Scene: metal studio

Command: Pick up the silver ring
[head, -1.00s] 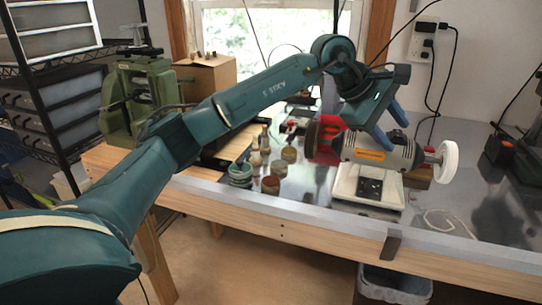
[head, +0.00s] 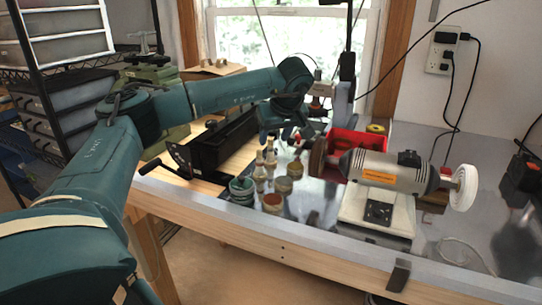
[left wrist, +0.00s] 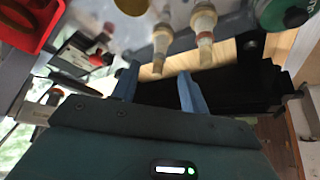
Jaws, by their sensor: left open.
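I cannot make out the silver ring for certain in either view. My left gripper (left wrist: 157,90) is open in the left wrist view, with two blue fingers apart and nothing seen between them. In the head view the left gripper (head: 287,128) hangs over the back of the metal bench, behind the small bottles and left of the bench polisher; its fingertips are not clear there. Two pale-topped bottles (left wrist: 203,35) show just beyond the fingers in the left wrist view. My right gripper is not in view.
The bench polisher (head: 385,172) with a white wheel stands right of the gripper. A red bin (head: 358,141) is behind it. Several jars (head: 272,203) stand near the front edge. A black box (head: 222,143) lies left. A thin pale loop (head: 455,250) lies at the right.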

